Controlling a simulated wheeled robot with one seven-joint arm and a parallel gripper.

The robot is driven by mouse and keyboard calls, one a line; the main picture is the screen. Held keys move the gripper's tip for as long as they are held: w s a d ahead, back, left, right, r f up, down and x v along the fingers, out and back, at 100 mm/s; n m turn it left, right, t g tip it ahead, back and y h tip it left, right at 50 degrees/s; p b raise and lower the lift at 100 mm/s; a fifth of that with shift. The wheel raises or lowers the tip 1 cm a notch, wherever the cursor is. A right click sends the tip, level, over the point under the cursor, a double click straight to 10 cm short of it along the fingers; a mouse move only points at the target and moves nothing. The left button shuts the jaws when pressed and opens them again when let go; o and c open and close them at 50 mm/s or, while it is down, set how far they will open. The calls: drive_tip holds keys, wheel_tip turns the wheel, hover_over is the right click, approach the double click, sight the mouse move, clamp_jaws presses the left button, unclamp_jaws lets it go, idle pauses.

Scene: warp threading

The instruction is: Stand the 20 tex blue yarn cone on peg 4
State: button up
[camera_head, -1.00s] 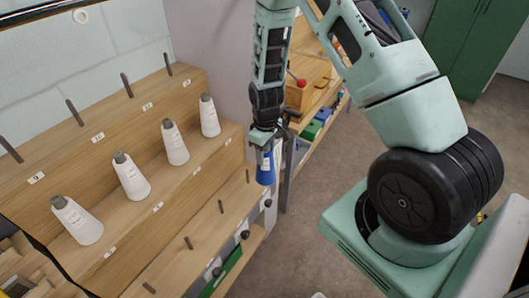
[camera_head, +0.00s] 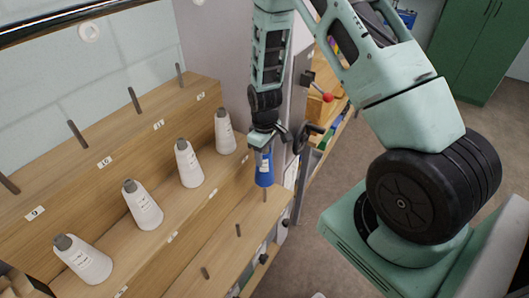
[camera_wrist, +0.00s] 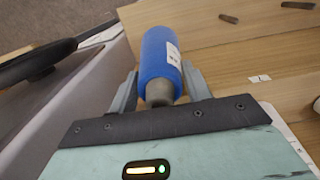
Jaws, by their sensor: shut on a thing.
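The blue yarn cone (camera_head: 264,170) hangs upright below my gripper (camera_head: 262,146), with a white label on its side. In the wrist view the blue cone (camera_wrist: 160,52) has its grey tip between the two fingers of my gripper (camera_wrist: 160,88), which are shut on it. In the head view the cone is over the right end of the lower front shelf (camera_head: 225,250). A thin peg (camera_head: 265,195) shows just below the cone's base; I cannot tell the height gap. No number for this peg is readable, so I cannot tell whether it is peg 4.
Two more bare pegs (camera_head: 238,230) (camera_head: 205,272) stand on the front shelf. Several white cones (camera_head: 143,206) stand on the middle tier. The top tier (camera_head: 130,130) has bare pegs with number tags. A grey post and black handwheel (camera_head: 303,137) are close on the gripper's right.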

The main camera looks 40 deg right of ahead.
drive_tip(key=shift+f+b, duration=3.95)
drive_tip(key=shift+f, duration=1.65)
drive_tip(key=shift+f+b, duration=0.5)
drive_tip(key=shift+f, duration=0.15)
drive_tip(key=o, duration=0.9)
wheel_tip(320, 180, up, 18)
drive_tip(key=f+b, duration=0.1)
drive_tip(key=b, duration=0.1)
drive_tip(key=s+a+r+n, duration=0.1)
drive_tip(key=s+a+r, duration=0.25)
drive_tip(key=a, duration=0.45)
drive_tip(key=s+a+r+n, duration=0.1)
drive_tip(key=s+a+r, duration=0.3)
drive_tip(key=a, duration=0.5)
drive_tip(key=shift+n+y, duration=0.3)
drive_tip(key=shift+n, duration=0.6)
drive_tip(key=s+a, duration=0.2)
drive_tip(key=s, duration=0.3)
drive_tip(key=s+a+r, duration=0.1)
drive_tip(key=s+a, duration=0.2)
drive_tip(key=s, duration=0.3)
drive_tip(key=s+a, duration=0.2)
drive_tip(key=s, duration=0.3)
drive_tip(key=shift+s+a+r, duration=0.25)
drive_tip(key=shift+s+r, duration=0.05)
drive_tip(key=shift+s, duration=0.1)
